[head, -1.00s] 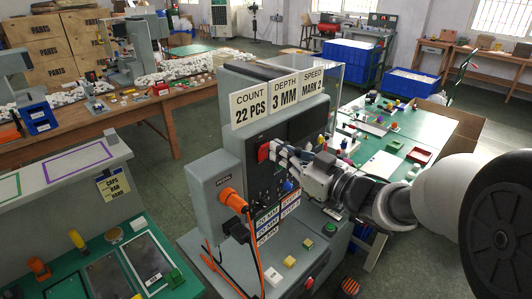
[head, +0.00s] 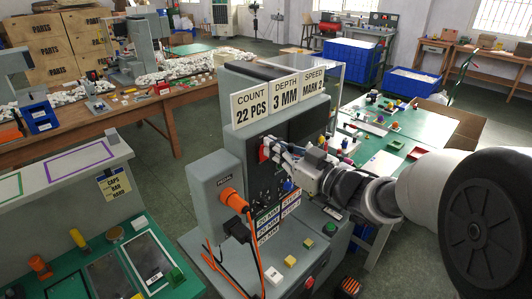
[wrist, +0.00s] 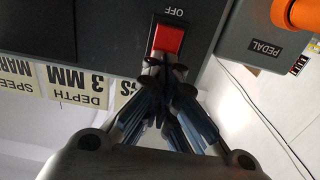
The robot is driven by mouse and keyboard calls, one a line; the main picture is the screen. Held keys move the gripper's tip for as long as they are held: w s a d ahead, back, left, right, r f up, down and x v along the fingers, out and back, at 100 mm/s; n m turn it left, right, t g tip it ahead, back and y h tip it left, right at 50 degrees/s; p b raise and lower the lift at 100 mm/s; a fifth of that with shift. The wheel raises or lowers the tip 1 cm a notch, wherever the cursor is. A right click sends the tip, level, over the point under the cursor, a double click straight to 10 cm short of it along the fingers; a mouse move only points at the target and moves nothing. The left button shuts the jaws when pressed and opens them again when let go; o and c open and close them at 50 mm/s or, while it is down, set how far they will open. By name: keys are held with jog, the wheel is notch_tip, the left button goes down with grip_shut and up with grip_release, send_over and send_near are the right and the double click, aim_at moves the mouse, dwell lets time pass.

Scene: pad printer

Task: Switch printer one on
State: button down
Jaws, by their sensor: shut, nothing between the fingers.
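The printer (head: 213,195) is a grey machine with a dark front panel and signs on top. Its red switch (head: 264,152) sits on that panel, partly hidden by my gripper in the head view. In the wrist view, which is upside down, the red rocker (wrist: 169,39) sits in a black frame beside the word OFF. My gripper (head: 273,147) is shut and empty, with its fingertips (wrist: 166,70) right at the rocker's near edge. I cannot tell whether they touch it.
An orange plug (head: 233,199) with a cable stands out beside the panel, on the PEDAL box. Buttons (head: 290,261) lie on the base below. COUNT, DEPTH and SPEED signs (head: 286,95) stand above. A green table (head: 425,125) with small parts is at right.

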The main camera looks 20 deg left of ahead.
jog(key=shift+a, duration=0.2)
jog(key=v, duration=1.6)
jog(key=shift+w, duration=0.1)
